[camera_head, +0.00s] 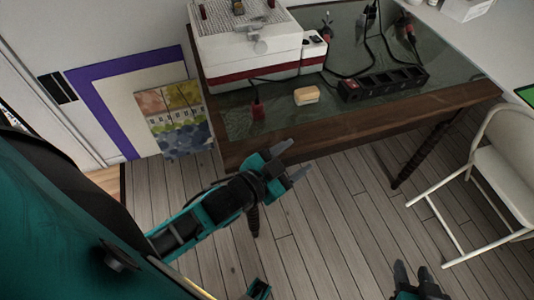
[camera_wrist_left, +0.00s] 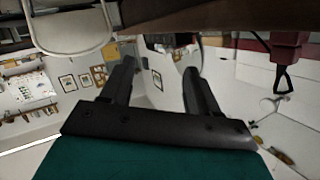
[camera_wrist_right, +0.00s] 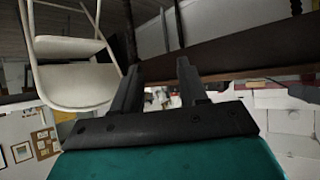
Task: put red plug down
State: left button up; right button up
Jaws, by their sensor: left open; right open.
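A red plug (camera_head: 257,110) rests on the dark green table top near its front left edge, with a black cord running back from it. Two more dark plugs with red parts stand further back, one at the middle (camera_head: 326,25) and one at the right (camera_head: 404,25). My left gripper (camera_head: 290,162) is open and empty in front of the table edge, below and right of the front red plug and apart from it. My right gripper (camera_head: 415,276) is open and empty over the floor at the lower right.
A black power strip (camera_head: 383,83) and a yellow block (camera_head: 306,95) lie on the table (camera_head: 290,137). A white and red machine (camera_head: 247,50) stands at the back left. A white chair (camera_head: 505,165) is at the right. The floor before the table is clear.

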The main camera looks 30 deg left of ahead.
pick_arm(q)
jog(key=s+a+f+n+g+y, duration=0.1)
jog(key=s+f+n+g, duration=0.2)
jog(key=s+f, duration=0.4)
jog(key=shift+s+a+n+g+y, duration=0.3)
jog(key=shift+a+n+g, duration=0.1)
jog(key=shift+n, duration=0.2)
pick_arm(e)
jog(key=shift+r, duration=0.1)
pick_arm(q)
jog(key=r+p, duration=0.2)
jog(key=p, duration=0.1)
jog(key=shift+s+a+r, duration=0.1)
jog(key=shift+s+a, duration=0.1)
jog(key=shift+a, duration=0.2)
pick_arm(e)
jog(key=shift+s+d+r+h, duration=0.15)
jog(key=shift+d+r, duration=0.1)
jog(key=shift+r, duration=0.25)
jog(key=shift+s+d+r+h, duration=0.1)
jog(key=shift+d+r+h, duration=0.1)
jog(key=shift+r, duration=0.3)
jog(key=shift+a+r, duration=0.1)
jog(key=shift+a, duration=0.05)
